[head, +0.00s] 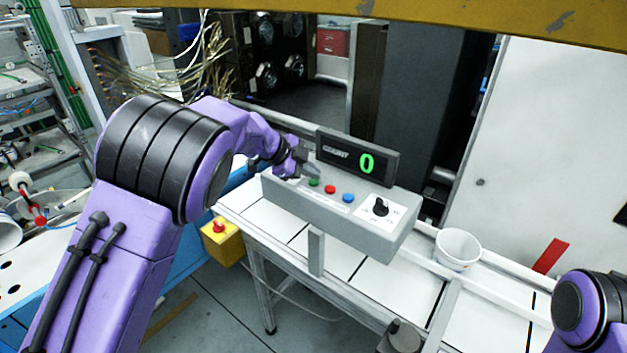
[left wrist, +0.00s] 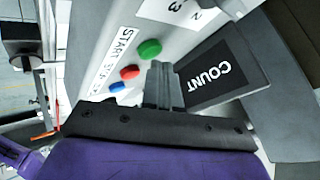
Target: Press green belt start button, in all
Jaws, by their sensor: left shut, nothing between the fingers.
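The green button (head: 314,182) sits at the left of a row on the grey control box, with the red button (head: 330,189) and the blue button (head: 348,197) beside it. In the left wrist view the green button (left wrist: 149,49) lies just beyond my fingertips, near a label reading START. My left gripper (head: 310,172) is shut and empty, close to the green button. In the left wrist view its fingers (left wrist: 158,72) look just short of the button; I cannot tell whether they touch. The counter display (head: 366,163) reads 0. My right gripper is out of view.
The control box (head: 385,238) also carries a black rotary knob (head: 380,208). A yellow box with a red button (head: 220,245) is at the lower left of the bench.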

